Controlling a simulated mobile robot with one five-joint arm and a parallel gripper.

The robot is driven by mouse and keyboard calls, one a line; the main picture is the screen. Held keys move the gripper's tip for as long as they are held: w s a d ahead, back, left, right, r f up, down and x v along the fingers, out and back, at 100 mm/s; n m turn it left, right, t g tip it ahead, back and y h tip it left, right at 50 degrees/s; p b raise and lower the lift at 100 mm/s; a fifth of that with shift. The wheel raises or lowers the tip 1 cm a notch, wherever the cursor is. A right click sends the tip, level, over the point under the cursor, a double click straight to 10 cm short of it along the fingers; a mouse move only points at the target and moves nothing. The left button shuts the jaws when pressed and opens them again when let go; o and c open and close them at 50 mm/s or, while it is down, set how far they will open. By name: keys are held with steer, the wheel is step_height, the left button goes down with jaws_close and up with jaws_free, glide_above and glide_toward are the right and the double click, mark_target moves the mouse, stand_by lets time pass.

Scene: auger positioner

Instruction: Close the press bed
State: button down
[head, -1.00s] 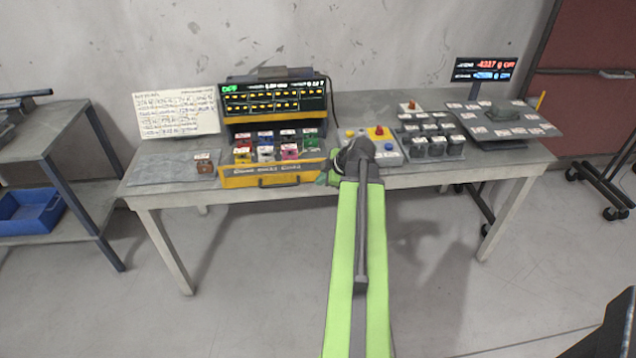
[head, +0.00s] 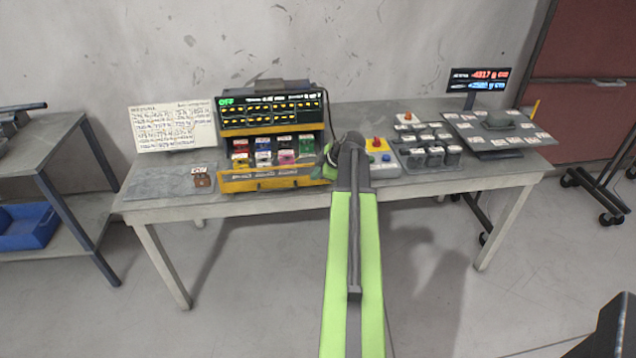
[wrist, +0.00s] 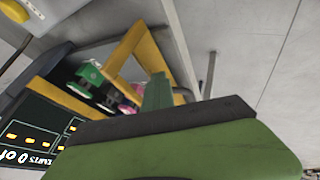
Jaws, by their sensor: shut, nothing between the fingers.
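The press bed (head: 265,181) is the yellow-fronted drawer of the machine on the bench. It stands partly out, with several coloured blocks on it below the display. In the wrist view its yellow frame (wrist: 126,48) shows beyond my finger. My gripper (head: 331,165) is shut and empty, at the right end of the drawer front. It also shows in the wrist view (wrist: 158,92), overlapping the frame. I cannot tell whether it touches the bed.
A button box (head: 377,158) stands just right of my gripper, with grey blocks (head: 436,157) beyond it. A slate mat (head: 160,183) with a brown block (head: 202,178) lies on the left. The floor before the bench is clear.

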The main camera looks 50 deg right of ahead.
steer(key=w+d, duration=0.8)
steer(key=w, duration=0.1)
steer(key=w+d, duration=0.3)
steer(key=w, duration=0.2)
steer(key=shift+d, duration=0.4)
steer(key=shift+a, duration=0.1)
